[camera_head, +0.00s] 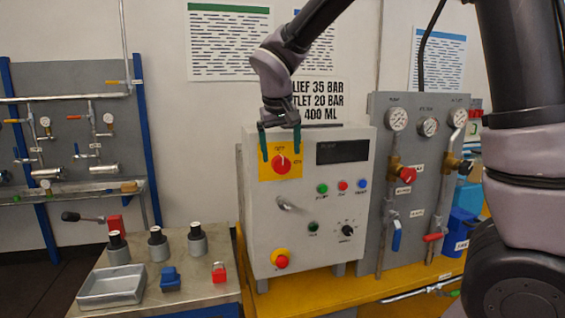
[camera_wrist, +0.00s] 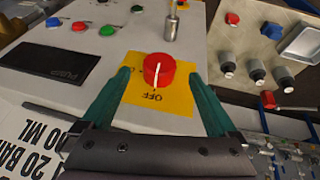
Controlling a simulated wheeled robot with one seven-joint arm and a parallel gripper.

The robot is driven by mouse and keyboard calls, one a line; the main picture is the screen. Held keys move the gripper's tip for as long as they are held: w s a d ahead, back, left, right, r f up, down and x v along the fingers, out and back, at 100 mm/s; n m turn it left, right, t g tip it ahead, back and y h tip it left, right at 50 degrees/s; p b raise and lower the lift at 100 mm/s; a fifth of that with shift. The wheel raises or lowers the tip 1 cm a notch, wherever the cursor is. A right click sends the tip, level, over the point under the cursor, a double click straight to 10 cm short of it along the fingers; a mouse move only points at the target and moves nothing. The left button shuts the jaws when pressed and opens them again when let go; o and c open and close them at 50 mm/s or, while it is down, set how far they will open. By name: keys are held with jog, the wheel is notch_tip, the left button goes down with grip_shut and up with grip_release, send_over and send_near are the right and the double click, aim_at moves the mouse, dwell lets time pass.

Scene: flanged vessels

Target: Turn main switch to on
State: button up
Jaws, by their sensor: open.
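The main switch is a red rotary knob (camera_head: 281,164) with a white pointer line, on a yellow plate (camera_head: 293,174) at the upper left of the grey control box (camera_head: 262,221). In the wrist view the red knob (camera_wrist: 158,70) shows its white line pointing to the OFF label (camera_wrist: 152,97). My gripper (camera_head: 281,158) is open in front of the plate, with one green finger on each side of the knob. In the wrist view the fingers of my gripper (camera_wrist: 158,85) are apart, and gaps show between them and the knob. I cannot tell the exact depth of the fingertips relative to the knob.
A metal handle (camera_head: 288,203) sticks out below the switch. Push buttons (camera_head: 342,186) and an emergency stop (camera_head: 281,259) share the box face. A gauge and valve panel (camera_head: 420,185) stands right. A bench with a tray (camera_head: 112,286) and small vessels (camera_head: 158,246) is left.

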aim_at(282, 161)
jog(key=shift+x, duration=2.2)
jog(key=c, duration=1.4)
